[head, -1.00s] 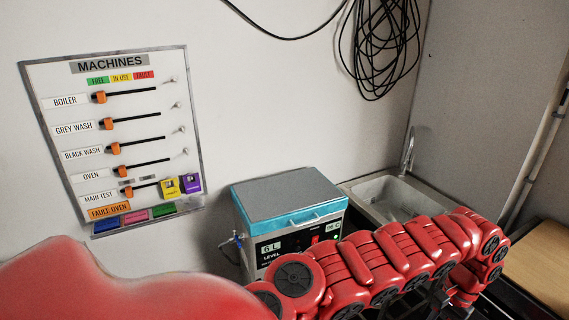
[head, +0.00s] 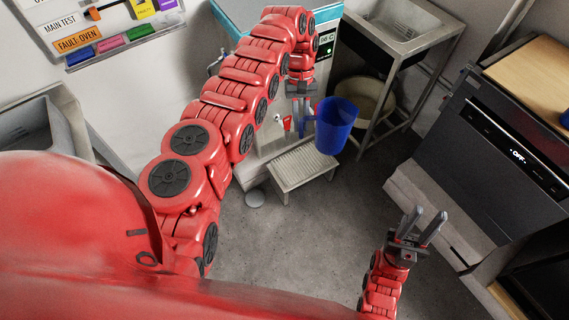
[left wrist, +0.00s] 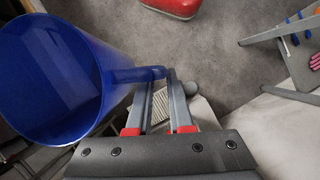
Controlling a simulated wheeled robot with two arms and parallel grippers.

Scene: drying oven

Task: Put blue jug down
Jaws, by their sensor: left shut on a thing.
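The blue jug (head: 335,125) hangs in the air in the head view, in front of the boiler machine and close to a small slatted step. My left gripper (head: 303,112) is beside it, with the arm reaching in from the left. In the left wrist view the jug (left wrist: 45,80) fills the upper left, and its handle (left wrist: 138,74) is between the fingers of my left gripper (left wrist: 160,85). The jug's inside looks blue, and I cannot tell whether it holds liquid. My right gripper (head: 426,226) is at the lower right, fingers spread and empty.
The slatted step (head: 301,168) stands on the floor before the boiler (head: 258,165). A sink (head: 405,25) with a pale bucket (head: 368,98) beneath is behind. A dark oven (head: 480,150) stands right. The grey floor (head: 300,240) is clear in the middle.

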